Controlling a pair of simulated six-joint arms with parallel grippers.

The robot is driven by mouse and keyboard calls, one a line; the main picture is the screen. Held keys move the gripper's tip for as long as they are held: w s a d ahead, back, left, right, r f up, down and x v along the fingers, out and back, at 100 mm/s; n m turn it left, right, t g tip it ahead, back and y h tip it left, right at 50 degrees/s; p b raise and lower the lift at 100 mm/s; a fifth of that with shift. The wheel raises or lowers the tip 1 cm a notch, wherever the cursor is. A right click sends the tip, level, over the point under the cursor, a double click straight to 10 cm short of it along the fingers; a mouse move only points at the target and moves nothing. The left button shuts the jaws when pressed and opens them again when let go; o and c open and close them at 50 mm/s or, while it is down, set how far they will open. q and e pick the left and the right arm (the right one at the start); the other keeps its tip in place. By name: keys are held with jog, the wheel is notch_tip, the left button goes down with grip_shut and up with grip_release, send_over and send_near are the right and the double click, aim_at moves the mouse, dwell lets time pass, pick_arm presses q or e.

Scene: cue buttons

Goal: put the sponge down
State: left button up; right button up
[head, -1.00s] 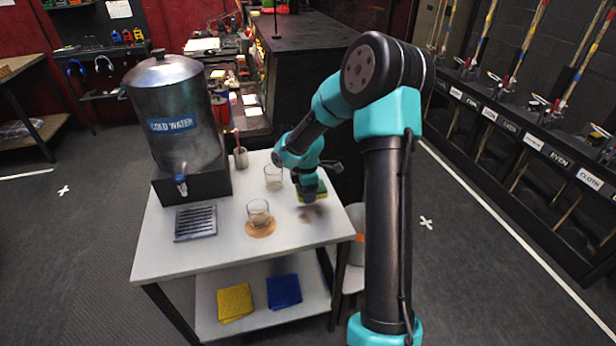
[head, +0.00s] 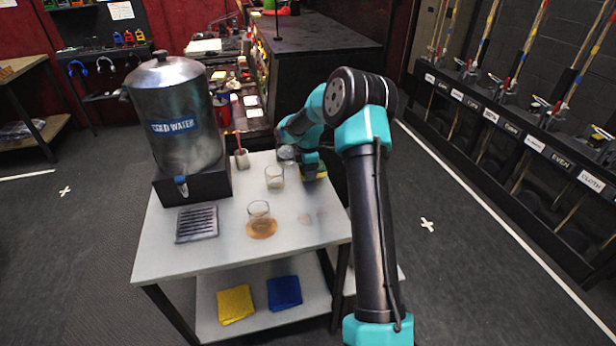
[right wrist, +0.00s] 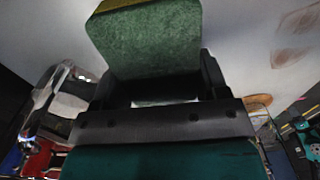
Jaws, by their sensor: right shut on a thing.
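My right gripper (head: 308,166) is at the back right of the white table (head: 200,252). It is shut on the sponge, which shows as a green block (right wrist: 155,38) with a yellow edge in the right wrist view. In the head view only a yellow-green sliver of the sponge (head: 321,174) shows below the gripper. I cannot tell whether the sponge touches the table. Faint brown stains (right wrist: 298,35) lie on the table, apart from the sponge. My left gripper is not in view.
A glass (head: 274,177) stands just left of my right gripper. Another glass (head: 259,213) stands on a round cork coaster (head: 262,230). A water dispenser (head: 172,110) and a drip tray (head: 197,224) are on the left. Yellow (head: 235,304) and blue (head: 284,292) cloths lie on the lower shelf.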

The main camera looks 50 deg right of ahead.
jog(key=shift+w+d, duration=0.1)
jog(key=shift+w+d+f, duration=0.1)
jog(key=shift+d+f, duration=0.05)
jog(key=shift+f, duration=1.65)
jog(key=shift+f, duration=0.15)
jog(key=o, duration=1)
jog(key=shift+c, duration=0.2)
notch_tip(320, 180, up, 12)
jog(key=shift+r, duration=0.2)
